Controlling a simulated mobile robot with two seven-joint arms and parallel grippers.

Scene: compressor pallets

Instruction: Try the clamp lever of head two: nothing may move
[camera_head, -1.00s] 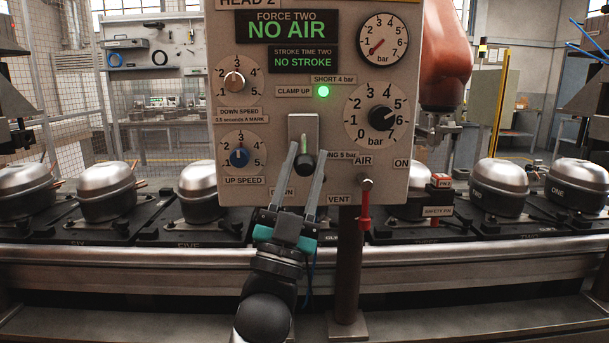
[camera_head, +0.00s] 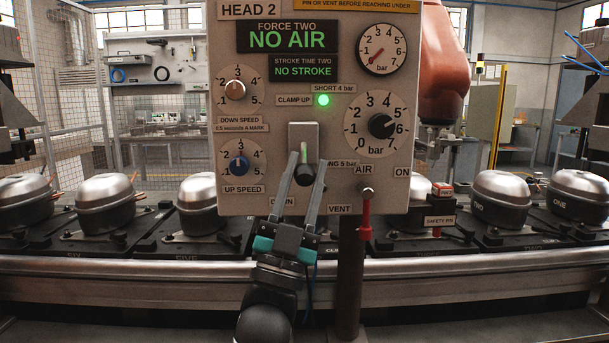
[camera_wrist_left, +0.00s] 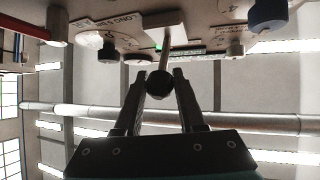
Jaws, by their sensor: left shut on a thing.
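The head 2 panel (camera_head: 228,120) fills the middle of the head view. Its clamp lever (camera_head: 305,174) has a black ball knob on a pale stem in a slotted plate. My left gripper (camera_head: 308,159) is shut on the knob, one finger on each side. In the left wrist view the knob (camera_wrist_left: 159,85) sits between the two fingers (camera_wrist_left: 160,78). The green lamp (camera_head: 323,100) by CLAMP UP is lit. The displays read NO AIR (camera_head: 287,38) and NO STROKE (camera_head: 303,69). The upper gauge (camera_head: 382,50) needle is near zero. My right gripper is not in view.
The red air valve handle (camera_head: 365,216) hangs down beside VENT, right of my gripper. A safety pin tag (camera_head: 439,221) is farther right. Compressors (camera_head: 105,200) stand on pallets along the conveyor rail (camera_head: 130,266) behind the panel.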

